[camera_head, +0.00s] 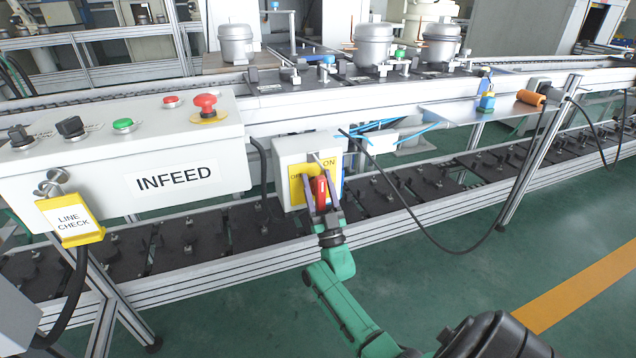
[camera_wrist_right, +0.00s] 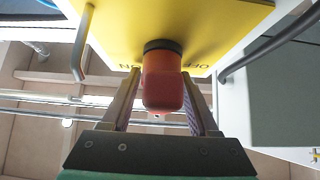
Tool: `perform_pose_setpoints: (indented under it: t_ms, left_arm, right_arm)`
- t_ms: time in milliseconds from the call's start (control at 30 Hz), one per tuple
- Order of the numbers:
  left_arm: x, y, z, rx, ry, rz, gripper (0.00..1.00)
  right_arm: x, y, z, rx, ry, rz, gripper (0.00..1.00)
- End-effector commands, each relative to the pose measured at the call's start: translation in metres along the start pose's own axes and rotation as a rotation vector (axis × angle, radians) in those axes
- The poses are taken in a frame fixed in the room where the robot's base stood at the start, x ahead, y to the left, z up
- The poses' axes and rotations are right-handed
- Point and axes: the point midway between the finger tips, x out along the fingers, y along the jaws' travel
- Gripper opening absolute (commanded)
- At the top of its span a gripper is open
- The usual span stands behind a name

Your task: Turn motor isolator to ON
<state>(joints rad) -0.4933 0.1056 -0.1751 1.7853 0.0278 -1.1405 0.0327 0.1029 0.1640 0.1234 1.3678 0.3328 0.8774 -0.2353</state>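The motor isolator is a pale box (camera_head: 287,155) with a yellow face plate (camera_head: 297,170) marked OFF at left and ON at right. Its red handle (camera_head: 321,192) looks nearly upright in the head view; its exact setting is hard to read. My right gripper (camera_head: 318,180) is at the handle, one finger on each side. In the right wrist view the red handle (camera_wrist_right: 162,82) stands between the fingers of the right gripper (camera_wrist_right: 162,85), close to both. Whether they press on it is unclear. My left gripper is out of view.
The INFEED control box (camera_head: 175,180), with buttons and an emergency stop (camera_head: 206,105), is left of the isolator. A yellow LINE CHECK tag (camera_head: 72,218) hangs there. A black cable (camera_head: 440,244) loops at right. The conveyor (camera_head: 215,240) runs behind; open green floor lies front right.

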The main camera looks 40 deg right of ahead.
Motion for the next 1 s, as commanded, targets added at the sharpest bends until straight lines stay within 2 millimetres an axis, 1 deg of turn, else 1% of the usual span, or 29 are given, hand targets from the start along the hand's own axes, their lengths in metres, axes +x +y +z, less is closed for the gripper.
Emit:
perform_pose_setpoints:
  t_ms: [233,333,367,467,533,567,600,700,800,833,900,1000]
  left_arm:
    - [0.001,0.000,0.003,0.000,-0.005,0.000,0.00]
    - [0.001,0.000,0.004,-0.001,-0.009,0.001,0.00]
    - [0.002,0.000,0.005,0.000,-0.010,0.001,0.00]
    - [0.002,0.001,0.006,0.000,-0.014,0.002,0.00]
    - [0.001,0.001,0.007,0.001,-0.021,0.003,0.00]
    - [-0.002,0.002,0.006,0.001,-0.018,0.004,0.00]
    - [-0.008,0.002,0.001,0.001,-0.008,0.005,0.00]
    - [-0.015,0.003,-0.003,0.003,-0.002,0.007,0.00]
    - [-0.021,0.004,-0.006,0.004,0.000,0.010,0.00]
    - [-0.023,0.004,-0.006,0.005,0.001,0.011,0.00]
    - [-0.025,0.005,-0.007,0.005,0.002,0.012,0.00]
    - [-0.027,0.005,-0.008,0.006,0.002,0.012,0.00]
  right_arm:
    - [0.000,0.000,-0.001,-0.001,0.003,0.000,0.60]
    - [-0.010,0.000,0.000,-0.001,0.001,0.000,0.60]
    - [-0.015,0.000,0.000,-0.002,0.000,-0.001,0.60]
    - [-0.041,0.000,0.001,-0.001,-0.003,-0.001,0.60]
    - [-0.062,0.000,0.001,-0.001,-0.004,0.000,0.60]
    - [-0.072,0.000,0.002,0.000,-0.004,0.000,0.60]
    - [-0.084,0.000,0.002,0.000,-0.004,0.000,0.60]
    - [-0.112,0.000,0.002,-0.001,-0.003,0.000,0.60]
    - [-0.133,0.000,0.002,-0.001,-0.002,0.000,0.60]
    - [-0.137,0.000,0.001,-0.001,-0.001,0.000,0.60]
    - [-0.143,0.000,0.001,-0.001,0.001,-0.001,0.60]
    - [-0.146,0.000,0.000,0.000,0.002,-0.001,0.60]
